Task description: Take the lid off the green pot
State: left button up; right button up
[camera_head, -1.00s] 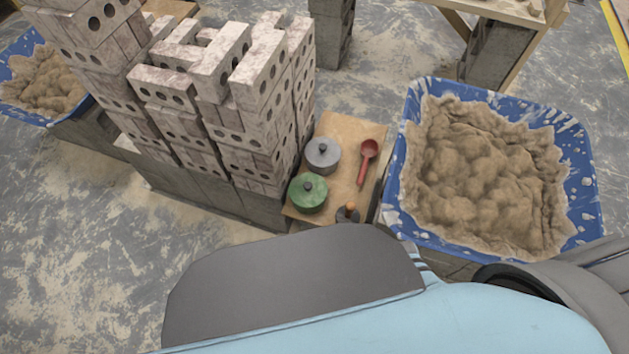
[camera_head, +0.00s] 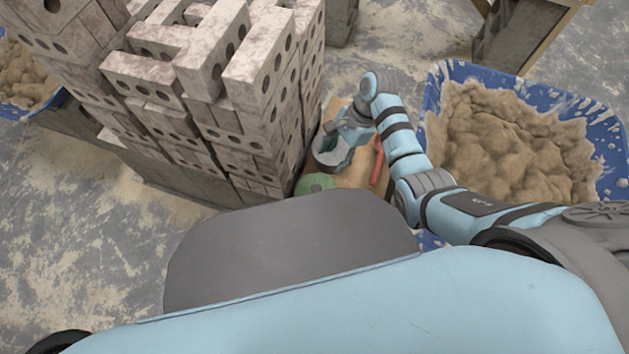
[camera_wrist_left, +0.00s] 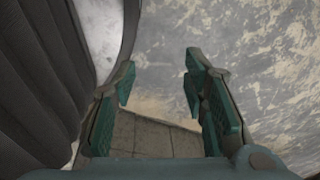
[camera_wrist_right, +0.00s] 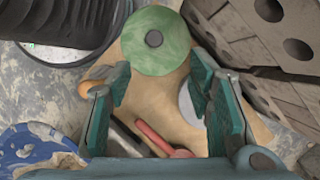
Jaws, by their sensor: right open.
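The green pot (camera_head: 315,183) stands on a tan board, partly hidden behind my body in the head view. In the right wrist view its green lid (camera_wrist_right: 173,50) with a dark round knob shows from above, beyond my fingertips. My right gripper (camera_wrist_right: 162,88) is open and empty above the board; in the head view it (camera_head: 332,140) is over the grey pot's area, farther back than the green pot. My left gripper (camera_wrist_left: 158,80) is open and empty over the floor, and is not seen in the head view.
The grey pot (camera_wrist_right: 187,103) is partly hidden by a right finger. A red ladle (camera_wrist_right: 150,136) lies on the board (camera_wrist_right: 185,135). A tall brick stack (camera_head: 265,110) stands close on the left, a blue mortar tub (camera_head: 434,95) on the right.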

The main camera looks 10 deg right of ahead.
jog(key=b, duration=0.4)
send_over(317, 188)
jog(key=d, duration=0.3)
jog(key=f, duration=0.7)
jog(key=shift+w+a+f, duration=0.15)
jog(key=shift+w+a, duration=0.05)
jog(key=shift+w, duration=0.05)
jog(key=b+x, duration=0.2)
jog(key=x, duration=0.2)
jog(key=shift+w+f+b, duration=0.1)
jog(key=shift+b, duration=0.3)
jog(key=shift+a+f+b, duration=0.35)
jog(key=shift+f, duration=0.25)
jog(key=shift+r, duration=0.1)
jog(key=shift+c, duration=0.6)
pick_arm(q)
notch_tip(317, 188, down, 8)
jog(key=a, duration=0.1)
jog(key=shift+s+a+r, duration=0.2)
jog(key=shift+s+a, duration=0.1)
jog(key=shift+s, duration=0.1)
pick_arm(e)
grip_shut()
